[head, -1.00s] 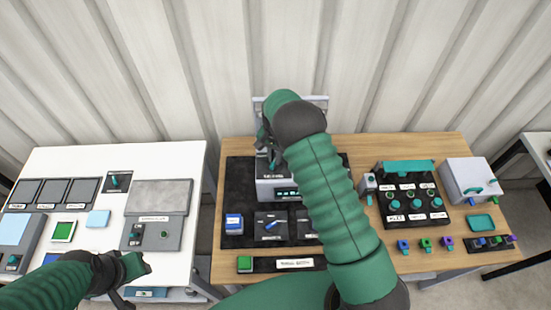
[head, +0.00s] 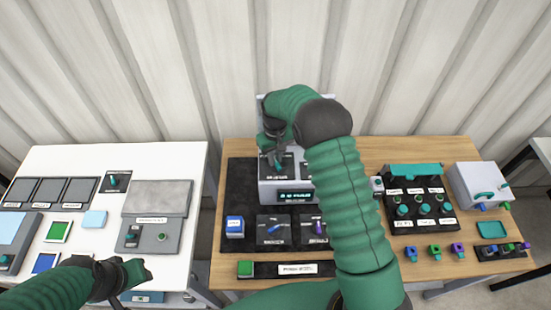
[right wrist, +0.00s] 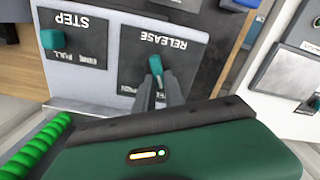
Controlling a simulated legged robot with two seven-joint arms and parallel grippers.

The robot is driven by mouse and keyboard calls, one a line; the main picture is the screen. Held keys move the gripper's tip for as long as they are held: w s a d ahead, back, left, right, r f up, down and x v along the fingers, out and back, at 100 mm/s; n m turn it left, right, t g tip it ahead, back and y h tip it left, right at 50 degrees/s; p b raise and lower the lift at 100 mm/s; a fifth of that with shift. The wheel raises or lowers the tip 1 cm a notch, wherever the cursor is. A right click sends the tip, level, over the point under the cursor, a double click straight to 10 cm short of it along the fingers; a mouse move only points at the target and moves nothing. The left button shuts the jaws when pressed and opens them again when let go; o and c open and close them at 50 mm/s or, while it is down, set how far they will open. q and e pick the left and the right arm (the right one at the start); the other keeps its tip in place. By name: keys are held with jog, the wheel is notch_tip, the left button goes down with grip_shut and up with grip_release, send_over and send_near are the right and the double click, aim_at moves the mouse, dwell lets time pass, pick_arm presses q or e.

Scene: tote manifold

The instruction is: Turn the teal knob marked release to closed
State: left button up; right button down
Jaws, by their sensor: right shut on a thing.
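The teal release knob (right wrist: 155,66) stands on a dark plate marked RELEASE (right wrist: 180,35), upside down in the right wrist view. The knob is a narrow handle, and its lower part is hidden by my fingers. My right gripper (right wrist: 166,94) is shut on the release knob. In the head view, my right gripper (head: 274,155) is at the top left of the grey box (head: 288,197), with my arm covering part of it. The closed mark cannot be read. My left gripper (head: 141,271) is over the front of the white table; its jaw opening is unclear.
A teal knob marked STEP (right wrist: 50,38) is beside the release plate. The wooden table (head: 233,272) also bears a dark panel of teal knobs (head: 420,212) and a white box (head: 478,181) at the right. The white table (head: 70,155) with panels is at the left.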

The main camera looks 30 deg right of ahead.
jog(key=shift+n, duration=0.8)
jog(key=c, duration=1.6)
grip_release()
jog(key=shift+s+r, duration=0.1)
jog(key=shift+o, duration=0.8)
jog(key=shift+s, duration=0.15)
jog(key=shift+r, duration=0.1)
notch_tip(320, 180, up, 17)
jog(key=b, duration=0.3)
jog(key=shift+f, duration=0.2)
